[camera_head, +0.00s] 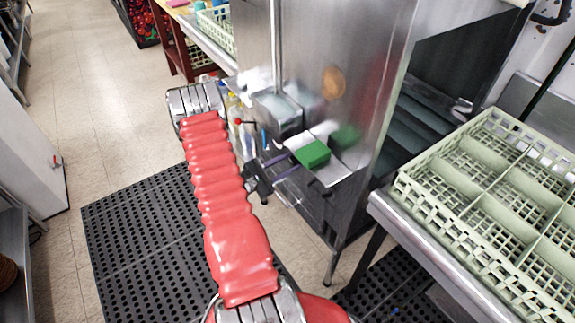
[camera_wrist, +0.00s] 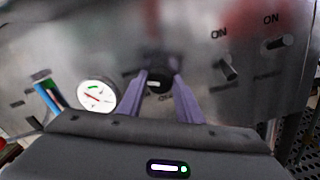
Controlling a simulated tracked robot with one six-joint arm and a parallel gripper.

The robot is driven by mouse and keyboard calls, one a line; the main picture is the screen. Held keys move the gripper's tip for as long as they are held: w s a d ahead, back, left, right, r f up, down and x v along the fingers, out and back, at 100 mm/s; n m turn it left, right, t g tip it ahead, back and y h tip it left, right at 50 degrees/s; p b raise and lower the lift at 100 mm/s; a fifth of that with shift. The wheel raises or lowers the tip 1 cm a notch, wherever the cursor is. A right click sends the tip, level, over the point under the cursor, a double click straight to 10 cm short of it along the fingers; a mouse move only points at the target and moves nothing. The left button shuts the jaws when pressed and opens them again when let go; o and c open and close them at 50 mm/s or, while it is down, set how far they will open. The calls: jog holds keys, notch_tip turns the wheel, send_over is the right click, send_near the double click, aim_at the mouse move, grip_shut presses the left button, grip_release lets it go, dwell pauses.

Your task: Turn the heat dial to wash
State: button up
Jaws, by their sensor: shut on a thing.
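The heat dial (camera_wrist: 159,76) is a dark round knob with a pale mark, on a steel panel in the middle of the wrist view. My gripper (camera_wrist: 162,84) has its two purple fingers on either side of the dial and is shut on it. The lettering around the dial is too blurred to read, and the fingers cover part of it. In the head view my gripper (camera_head: 285,167) reaches the front of the steel machine (camera_head: 300,50), below a small ledge. The dial cannot be made out there.
A round white gauge (camera_wrist: 96,95) is left of the dial. Two switches marked ON, a nearer one (camera_wrist: 229,69) and a farther one (camera_wrist: 280,42), are to the right. A green block (camera_head: 312,154) sits on the ledge. A pale green dish rack (camera_head: 420,185) stands at right.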

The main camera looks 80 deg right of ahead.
jog(key=shift+d+r+m, duration=0.1)
jog(key=shift+m, duration=0.4)
jog(key=o, duration=1)
jog(key=shift+w+a, duration=0.1)
jog(key=shift+a, duration=0.1)
jog(key=v, duration=1.3)
jog(key=shift+w+a, duration=0.15)
jog(key=shift+w, duration=0.05)
